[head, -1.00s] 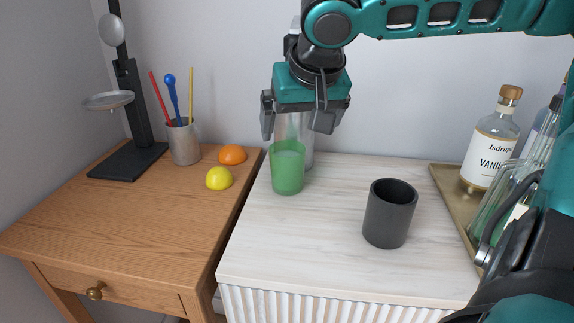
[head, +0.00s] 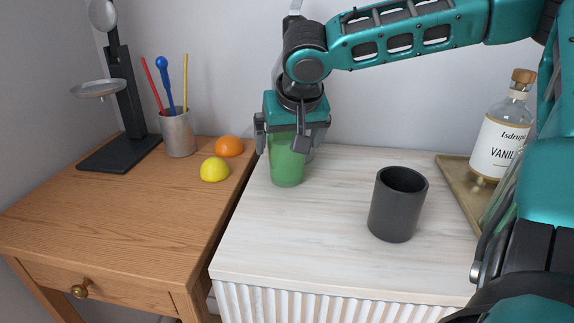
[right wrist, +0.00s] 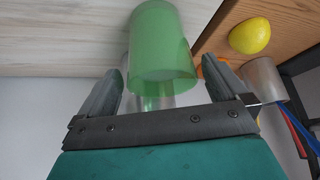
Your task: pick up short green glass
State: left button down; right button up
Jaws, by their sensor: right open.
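The short green glass (head: 287,168) stands upright on the pale wood-grain top, near its back left edge. My right gripper (head: 281,148) is open and comes down from above, its fingers on either side of the glass's upper part. The gripper hides the rim in the head view. In the right wrist view the green glass (right wrist: 161,45) lies ahead of and between the two open fingers (right wrist: 170,85). A clear glass (right wrist: 160,100) shows behind the green one there. My left gripper is not in view.
A dark grey cup (head: 396,205) stands to the right on the pale top (head: 300,235). A tray (head: 455,180) with a vanilla bottle (head: 500,140) is farther right. On the wooden table are a lemon (head: 214,169), an orange (head: 229,146) and a metal cup (head: 178,134) of utensils.

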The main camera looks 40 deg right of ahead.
jog(key=shift+x, duration=1.6)
jog(key=shift+c, duration=0.2)
jog(key=c, duration=1.2)
jog(key=shift+r, duration=0.1)
jog(key=shift+c, duration=0.9)
jog(key=shift+r, duration=0.2)
